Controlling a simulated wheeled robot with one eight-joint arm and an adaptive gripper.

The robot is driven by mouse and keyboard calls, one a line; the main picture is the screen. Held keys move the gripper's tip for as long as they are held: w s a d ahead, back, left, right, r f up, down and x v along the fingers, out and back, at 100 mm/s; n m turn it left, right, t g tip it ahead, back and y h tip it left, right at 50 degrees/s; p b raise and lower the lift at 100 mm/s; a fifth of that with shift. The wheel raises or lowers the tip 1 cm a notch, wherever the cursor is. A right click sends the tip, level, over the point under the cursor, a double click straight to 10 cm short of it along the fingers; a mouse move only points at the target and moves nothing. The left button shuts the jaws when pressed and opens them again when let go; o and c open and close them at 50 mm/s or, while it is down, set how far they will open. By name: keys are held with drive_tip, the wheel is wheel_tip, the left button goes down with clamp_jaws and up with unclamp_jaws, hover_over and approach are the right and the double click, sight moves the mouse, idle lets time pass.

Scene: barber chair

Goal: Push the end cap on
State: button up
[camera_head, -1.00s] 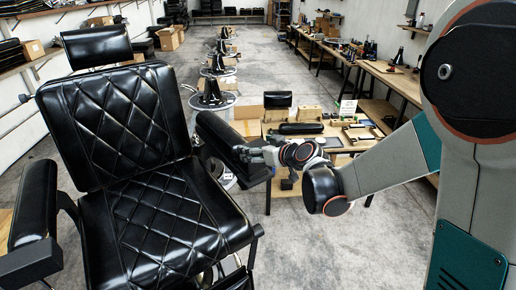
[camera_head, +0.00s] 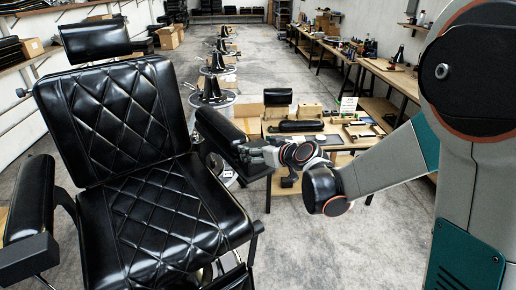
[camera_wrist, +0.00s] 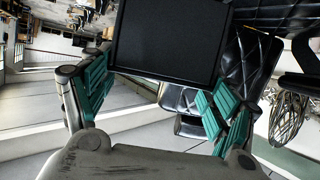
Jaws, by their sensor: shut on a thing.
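The barber chair's right-hand armrest (camera_head: 216,130) is black and padded, and its near end points toward my gripper (camera_head: 256,154). A dark, block-like end cap (camera_head: 254,171) shows at that end, but I cannot tell in this view whether it touches the armrest. In the wrist view, the end cap (camera_wrist: 165,40) is a flat black rectangle with a thin rim. It sits between the teal-padded fingers of my gripper (camera_wrist: 165,80), which is shut on it. The cap hides the armrest end behind it, so the joint between them cannot be seen.
The black quilted chair seat (camera_head: 165,215) and backrest (camera_head: 120,120) fill the left. A low wooden table (camera_head: 345,140) with parts stands just behind my gripper. Workbenches (camera_head: 385,75) line the right wall. Grey floor (camera_head: 315,240) is open in front.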

drive_tip(key=shift+f+b, duration=0.7)
drive_tip(key=shift+f, duration=0.1)
drive_tip(key=o, duration=1.2)
drive_tip(key=v, duration=1.2)
drive_tip(key=s+d+f+m+g+h+b, duration=0.1)
drive_tip(key=s+d+f+m+h+b, duration=0.1)
drive_tip(key=s+f+b, duration=0.3)
drive_tip(key=s+d+f+m+g+h+b, duration=0.2)
drive_tip(key=s+f+b, duration=0.3)
drive_tip(key=s, duration=0.6)
drive_tip(key=s+d+f+m+g+h+b, duration=0.1)
drive_tip(key=s+d+f+b, duration=0.3)
drive_tip(key=s, duration=0.4)
drive_tip(key=shift+s+d+f+m+g+h+b, duration=0.1)
drive_tip(key=shift+d+f+m+g+h+b, duration=0.15)
drive_tip(key=shift+f+h, duration=0.25)
drive_tip(key=shift+s+d+f+m+g+h+b, duration=0.15)
drive_tip(key=shift+f+m+h+b, duration=0.1)
drive_tip(key=shift+f+h, duration=0.2)
